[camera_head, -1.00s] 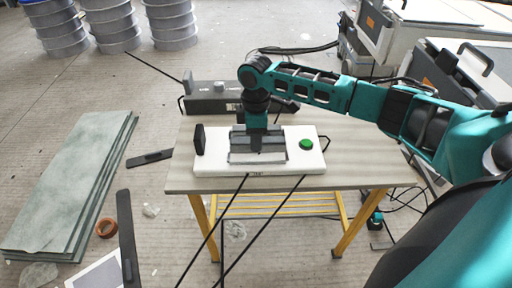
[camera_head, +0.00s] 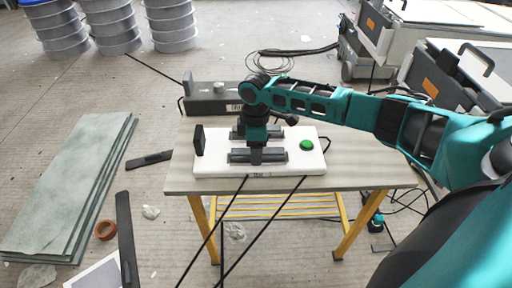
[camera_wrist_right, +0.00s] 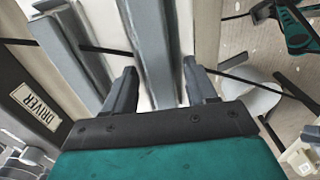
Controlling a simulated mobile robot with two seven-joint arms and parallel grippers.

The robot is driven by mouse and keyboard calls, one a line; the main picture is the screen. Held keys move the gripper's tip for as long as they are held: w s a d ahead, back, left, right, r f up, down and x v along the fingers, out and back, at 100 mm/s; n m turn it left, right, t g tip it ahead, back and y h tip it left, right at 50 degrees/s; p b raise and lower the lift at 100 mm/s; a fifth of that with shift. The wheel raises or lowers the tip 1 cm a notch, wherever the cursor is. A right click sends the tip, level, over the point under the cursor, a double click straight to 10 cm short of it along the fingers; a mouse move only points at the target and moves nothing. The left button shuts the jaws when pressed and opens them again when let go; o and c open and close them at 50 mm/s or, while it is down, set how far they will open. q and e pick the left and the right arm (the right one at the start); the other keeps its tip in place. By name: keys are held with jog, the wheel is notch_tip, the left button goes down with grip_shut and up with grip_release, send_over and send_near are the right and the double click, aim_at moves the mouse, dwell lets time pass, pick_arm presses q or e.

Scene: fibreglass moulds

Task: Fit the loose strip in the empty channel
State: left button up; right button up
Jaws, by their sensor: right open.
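A white board (camera_head: 312,167) lies on the table and carries two parallel grey bars. The rear bar (camera_head: 238,132) is partly hidden by my right arm. The front bar (camera_head: 277,155) lies nearer the front edge, with white board between the two. My right gripper (camera_head: 256,160) points down at the front bar. In the right wrist view the open fingers (camera_wrist_right: 160,88) stand either side of the front bar (camera_wrist_right: 150,40); contact cannot be told. The rear bar (camera_wrist_right: 72,42) is left of them. I cannot tell which bar is the loose strip or the empty channel. My left gripper is not in view.
A green button (camera_head: 306,145) and an upright black block (camera_head: 199,140) sit on the board. Thin black cords run over the front of the table (camera_head: 360,178). A grey toolbox (camera_head: 205,104) stands behind. Green-grey panels (camera_head: 70,185) lie on the floor at left.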

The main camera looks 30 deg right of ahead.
notch_tip(320, 180, up, 12)
jog(key=p, duration=0.2)
jog(key=s+a+f+m+t+y, duration=0.2)
jog(key=s+a+f+t, duration=0.1)
jog(key=a+f, duration=0.5)
jog(key=s+a+f+m+t+y, duration=0.1)
jog(key=s+a+f+t+y, duration=0.15)
jog(key=a+f, duration=0.5)
jog(key=s+d+m+t+h, duration=0.1)
jog(key=s+m+t, duration=0.1)
jog(key=s, duration=0.4)
jog(key=s+d+f+m+t+h, duration=0.1)
jog(key=s+d+m+t, duration=0.1)
jog(key=s, duration=0.4)
jog(key=shift+s+d+f+m+t, duration=0.25)
jog(key=shift+m+t, duration=0.4)
jog(key=shift+m, duration=0.35)
jog(key=shift+h, duration=0.25)
